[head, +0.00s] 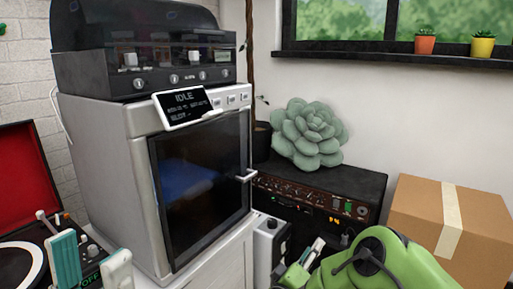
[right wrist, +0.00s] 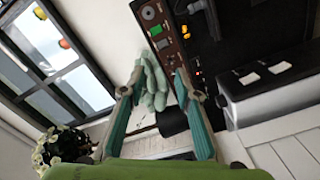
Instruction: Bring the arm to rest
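A record player (head: 22,180) with a raised red-lined lid stands at the left edge in the head view, partly cut off. Its dark disc with a pale rim (head: 14,262) shows at the lower left. A pale rod with a rounded end (head: 44,217), apparently the tonearm, stands at the deck's back; its lower part is hidden behind my left gripper. My left gripper (head: 90,256) is in front of the deck's right side, fingers apart, nothing seen between them. My right gripper (head: 305,262) is low in the middle; in the right wrist view (right wrist: 157,76) its teal fingers are apart and empty.
A machine with a dark glass door (head: 200,185) and "IDLE" display stands right of the record player. A black amplifier (head: 345,185) carries a plush succulent (head: 308,135). A cardboard box (head: 420,215) is at the right. A small white-topped unit (head: 268,245) stands near my right gripper.

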